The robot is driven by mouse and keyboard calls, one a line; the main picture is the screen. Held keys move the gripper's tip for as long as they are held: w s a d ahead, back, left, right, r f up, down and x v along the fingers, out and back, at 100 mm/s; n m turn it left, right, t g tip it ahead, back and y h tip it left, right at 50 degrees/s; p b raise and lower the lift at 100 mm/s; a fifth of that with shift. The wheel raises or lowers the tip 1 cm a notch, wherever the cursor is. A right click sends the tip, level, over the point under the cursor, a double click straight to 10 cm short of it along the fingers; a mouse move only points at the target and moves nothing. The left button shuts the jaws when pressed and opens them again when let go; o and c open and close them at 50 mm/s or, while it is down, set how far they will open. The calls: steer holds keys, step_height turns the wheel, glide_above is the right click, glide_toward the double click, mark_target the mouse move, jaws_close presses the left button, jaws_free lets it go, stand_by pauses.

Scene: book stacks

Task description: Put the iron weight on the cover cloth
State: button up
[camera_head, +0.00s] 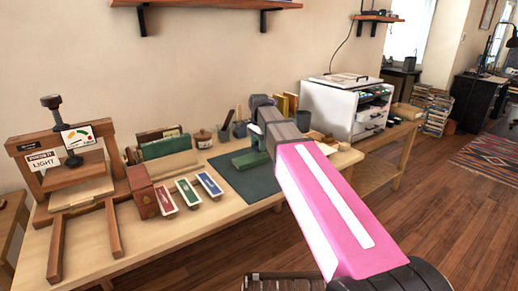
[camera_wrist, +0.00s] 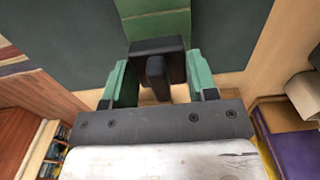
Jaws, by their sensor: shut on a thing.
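The iron weight (camera_wrist: 157,62) is a black block with a raised grip. In the wrist view it sits between the green-padded fingers of my gripper (camera_wrist: 158,82), which is shut on it. A green piece (camera_wrist: 155,22), which looks like the cover cloth or a cloth-covered book, lies just beyond the weight. In the head view this green piece (camera_head: 247,161) lies on a dark mat (camera_head: 258,184), with my gripper above and beside it. I cannot tell whether the weight touches the green piece.
A wooden press (camera_head: 70,150) stands at the left of the table. A reddish box (camera_head: 141,191) and several coloured blocks (camera_head: 188,192) lie left of the mat. Books (camera_head: 165,145) and a lidded jar (camera_head: 203,138) stand behind. A white cabinet (camera_head: 330,105) stands to the right.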

steer(key=shift+f, duration=1.05)
steer(key=shift+f, duration=0.1)
steer(key=o, duration=1.2)
step_height(320, 180, up, 12)
steer(key=shift+r, duration=0.1)
